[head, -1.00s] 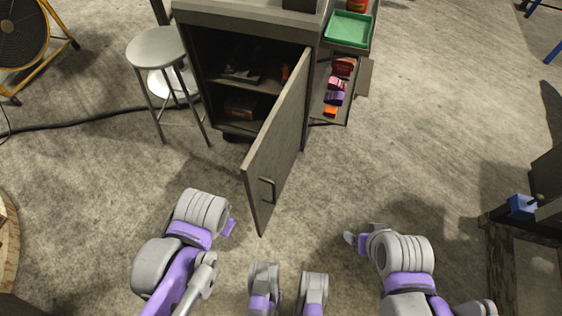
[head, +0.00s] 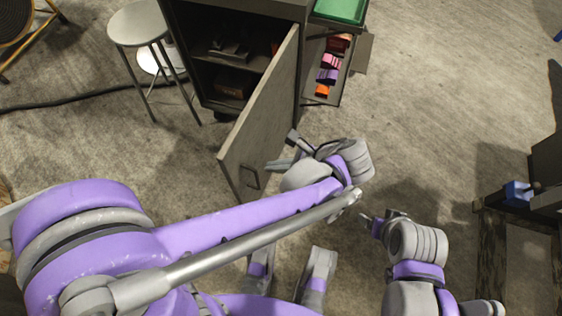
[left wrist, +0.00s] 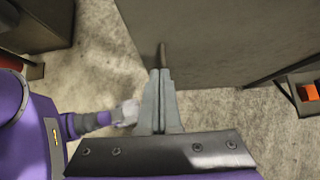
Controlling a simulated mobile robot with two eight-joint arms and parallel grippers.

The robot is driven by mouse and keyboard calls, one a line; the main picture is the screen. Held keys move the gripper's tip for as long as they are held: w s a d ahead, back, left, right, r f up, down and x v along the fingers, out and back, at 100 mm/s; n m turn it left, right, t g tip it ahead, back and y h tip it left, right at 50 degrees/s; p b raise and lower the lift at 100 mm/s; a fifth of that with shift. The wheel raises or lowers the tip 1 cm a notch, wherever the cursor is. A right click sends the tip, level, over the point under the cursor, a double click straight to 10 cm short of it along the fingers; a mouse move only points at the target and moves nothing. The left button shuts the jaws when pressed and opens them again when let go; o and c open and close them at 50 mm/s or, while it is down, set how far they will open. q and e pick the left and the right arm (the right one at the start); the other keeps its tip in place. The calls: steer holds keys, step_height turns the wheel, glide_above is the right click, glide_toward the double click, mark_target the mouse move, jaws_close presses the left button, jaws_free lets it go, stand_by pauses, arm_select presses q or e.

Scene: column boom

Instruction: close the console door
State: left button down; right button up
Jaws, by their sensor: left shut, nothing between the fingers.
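The console door (head: 262,118) is a grey panel standing wide open from the right side of the console's dark opening (head: 228,72). Its bar handle (head: 250,180) is near the free edge, on the outer face. My left gripper (head: 270,165) is shut and empty, on the outer-face side, close to the handle. In the left wrist view the closed fingertips (left wrist: 160,73) point at the door panel (left wrist: 225,40); whether they touch it I cannot tell. My right gripper (head: 366,219) is low at the right, away from the door; its fingers are too small to read.
An open drawer (head: 341,93) with several coloured items sticks out right of the door, below a green tray (head: 340,9). A stool (head: 138,24) stands left of the console. A dark bench with a blue item (head: 518,191) is at the right. Floor between is clear.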

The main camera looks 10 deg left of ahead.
mark_target(239, 163)
arm_select(q)
steer(key=a+f, duration=0.1)
steer(key=a, duration=0.1)
steer(key=a+f+b, duration=0.1)
steer(key=a, duration=0.1)
steer(key=w+a+f, duration=0.1)
steer(key=a, duration=0.1)
steer(key=shift+a+f, duration=0.25)
steer(key=shift+f, duration=0.15)
steer(key=shift+w+a, duration=0.1)
steer(key=shift+a, duration=0.5)
